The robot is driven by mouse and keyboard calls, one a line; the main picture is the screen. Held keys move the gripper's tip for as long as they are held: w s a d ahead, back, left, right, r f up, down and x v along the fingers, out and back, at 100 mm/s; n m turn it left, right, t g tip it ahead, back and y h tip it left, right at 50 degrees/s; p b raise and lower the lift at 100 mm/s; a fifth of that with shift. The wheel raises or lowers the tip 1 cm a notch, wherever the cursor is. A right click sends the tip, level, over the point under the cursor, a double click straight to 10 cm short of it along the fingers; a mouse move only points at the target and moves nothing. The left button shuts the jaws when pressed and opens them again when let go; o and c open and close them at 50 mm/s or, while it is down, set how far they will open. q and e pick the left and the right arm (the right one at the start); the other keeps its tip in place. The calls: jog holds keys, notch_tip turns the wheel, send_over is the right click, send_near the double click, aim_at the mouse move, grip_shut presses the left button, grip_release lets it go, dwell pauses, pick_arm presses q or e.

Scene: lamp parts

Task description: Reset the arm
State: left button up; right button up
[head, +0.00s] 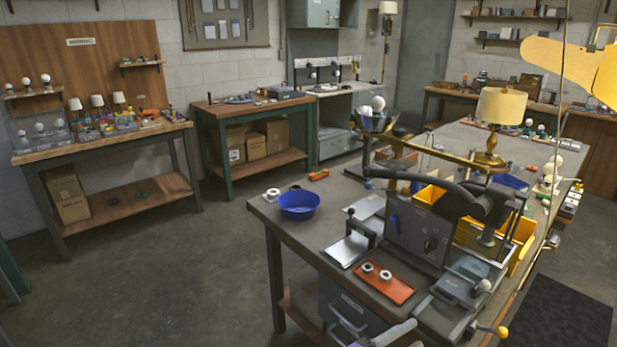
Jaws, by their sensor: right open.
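My right gripper is open, but its fingertips are hard to pick out in the head view, so I cannot place it exactly. A broad yellow form (568,66) reaches in at the upper right edge, close to the camera; I cannot tell whether it is part of my arm. I see nothing held. My left gripper is not in view.
The near workbench (288,222) holds a blue bowl (298,203), an orange tray (383,284) with small white parts, yellow bins (430,193), a dark machine (420,232) and a brass lamp (499,108). A wooden bench (50,153) stands left. The floor (190,270) between is clear.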

jog(key=s+d+f+m+g+y, duration=0.4)
jog(key=s+d+f+y, duration=0.25)
jog(key=s+f, duration=0.2)
jog(key=s+a+f+m+y, duration=0.6)
jog(key=s+a+m+y, duration=0.2)
jog(key=s+y, duration=0.15)
pick_arm(q)
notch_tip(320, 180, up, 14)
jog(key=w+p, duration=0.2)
jog(key=p, duration=1)
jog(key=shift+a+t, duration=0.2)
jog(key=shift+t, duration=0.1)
pick_arm(e)
notch_tip(320, 180, up, 14)
jog(key=w, duration=0.1)
jog(key=shift+w+a+m+t, duration=0.15)
jog(key=shift+w+m+t, duration=0.15)
jog(key=shift+w, duration=0.1)
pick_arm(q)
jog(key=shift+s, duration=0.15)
pick_arm(e)
jog(key=shift+s+f, duration=0.1)
jog(key=shift+s, duration=0.05)
